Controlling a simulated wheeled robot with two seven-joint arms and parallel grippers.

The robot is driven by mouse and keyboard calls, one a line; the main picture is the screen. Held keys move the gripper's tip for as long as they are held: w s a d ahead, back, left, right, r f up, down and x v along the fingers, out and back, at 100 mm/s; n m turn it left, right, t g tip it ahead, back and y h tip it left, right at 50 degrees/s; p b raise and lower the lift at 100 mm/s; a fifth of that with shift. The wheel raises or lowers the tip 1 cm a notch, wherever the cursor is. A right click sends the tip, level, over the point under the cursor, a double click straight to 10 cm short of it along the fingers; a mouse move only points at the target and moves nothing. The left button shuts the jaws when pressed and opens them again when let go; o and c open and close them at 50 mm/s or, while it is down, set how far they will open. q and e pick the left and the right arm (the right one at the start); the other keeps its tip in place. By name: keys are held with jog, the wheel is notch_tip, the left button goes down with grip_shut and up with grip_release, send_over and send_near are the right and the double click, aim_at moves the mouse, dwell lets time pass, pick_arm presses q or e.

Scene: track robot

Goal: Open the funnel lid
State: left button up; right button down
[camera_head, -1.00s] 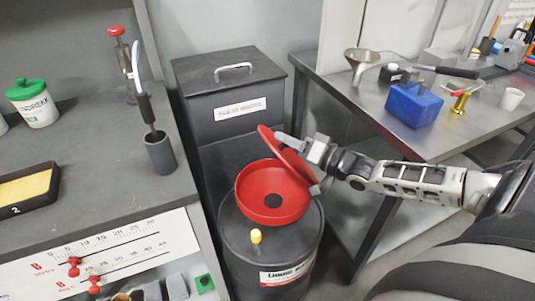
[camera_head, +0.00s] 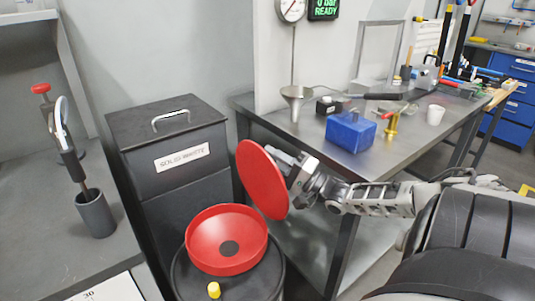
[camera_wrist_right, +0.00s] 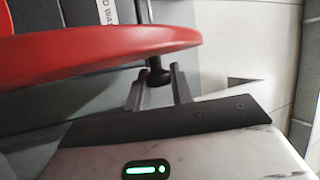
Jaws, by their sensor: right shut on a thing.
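The red funnel (camera_head: 218,254) sits open on top of the dark liquid-waste drum (camera_head: 190,285), its bowl and dark centre hole showing. The round red lid (camera_head: 262,180) stands steeply upright at the funnel's right rear edge. I cannot tell whether its hinge still joins it to the funnel. My right gripper (camera_head: 290,165) is behind the lid on its right side. In the right wrist view, the fingers (camera_wrist_right: 160,88) are shut on the black knob (camera_wrist_right: 158,74), next to the red lid (camera_wrist_right: 90,48). My left gripper is not in view.
A black solid-waste bin (camera_head: 170,120) stands behind the drum. A metal table (camera_head: 345,160) at right holds a blue box (camera_head: 350,132) and a metal funnel (camera_head: 295,95). A grey counter (camera_head: 55,240) is at left. A yellow cap (camera_head: 214,290) sits on the drum.

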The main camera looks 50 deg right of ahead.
jog(key=shift+f, duration=0.1)
dwell(0.3)
jog(key=c, duration=1.3)
grip_release()
jog(key=shift+o, duration=0.2)
jog(key=v, duration=1.6)
jog(key=shift+p, duration=0.45)
